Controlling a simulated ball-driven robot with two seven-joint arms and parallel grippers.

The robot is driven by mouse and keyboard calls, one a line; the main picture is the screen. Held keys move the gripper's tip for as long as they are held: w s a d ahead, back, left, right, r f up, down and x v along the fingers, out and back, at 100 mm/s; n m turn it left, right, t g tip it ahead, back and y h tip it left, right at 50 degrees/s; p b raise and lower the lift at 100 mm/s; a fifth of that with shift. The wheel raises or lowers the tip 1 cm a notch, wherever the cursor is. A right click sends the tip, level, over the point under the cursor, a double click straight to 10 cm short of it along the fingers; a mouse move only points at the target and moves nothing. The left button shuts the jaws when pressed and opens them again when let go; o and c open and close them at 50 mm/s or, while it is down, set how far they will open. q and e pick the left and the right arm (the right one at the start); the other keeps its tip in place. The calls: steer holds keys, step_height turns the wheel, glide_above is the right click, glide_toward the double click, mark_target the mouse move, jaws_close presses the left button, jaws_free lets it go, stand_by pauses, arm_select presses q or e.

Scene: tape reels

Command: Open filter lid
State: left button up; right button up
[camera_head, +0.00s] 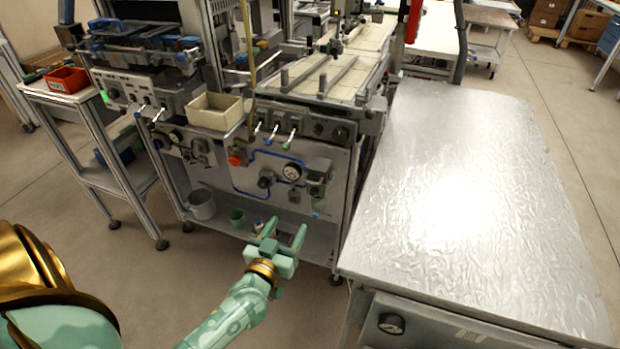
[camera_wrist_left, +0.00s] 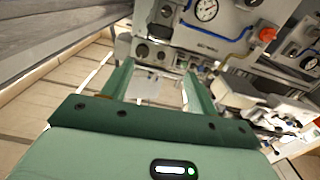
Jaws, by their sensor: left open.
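A grey boxy unit (camera_head: 318,172) with a clear part below it sits on the front panel of the machine, right of a round gauge (camera_head: 291,172). It may be the filter, but I cannot make out its lid for certain. My left gripper (camera_head: 285,229) is open and empty, in front of and below this panel, apart from it. In the left wrist view its two green fingers (camera_wrist_left: 158,70) point toward the machine with a gap between them, and the gauge (camera_wrist_left: 206,10) shows near the top. My right gripper is not in view.
A large metal-topped table (camera_head: 460,190) stands close on the right. A red knob (camera_head: 236,159) and blue tubing are on the panel. A beige bin (camera_head: 215,111) sits above. A grey pot (camera_head: 201,204) and green cup (camera_head: 237,217) stand on the lower shelf.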

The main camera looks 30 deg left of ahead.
arm_select(q)
steer(key=b, duration=0.5)
glide_toward(317, 174)
steer(key=x, duration=0.5)
steer(key=shift+w+a+f, duration=0.2)
steer(key=shift+f, duration=0.25)
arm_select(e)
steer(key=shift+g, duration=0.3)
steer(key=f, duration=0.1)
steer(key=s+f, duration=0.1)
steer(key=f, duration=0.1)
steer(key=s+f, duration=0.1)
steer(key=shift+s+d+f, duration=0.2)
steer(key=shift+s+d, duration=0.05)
arm_select(q)
steer(key=shift+c, duration=0.3)
steer(key=shift+m, duration=0.3)
steer(key=c, duration=1.1)
steer(key=shift+p, duration=0.3)
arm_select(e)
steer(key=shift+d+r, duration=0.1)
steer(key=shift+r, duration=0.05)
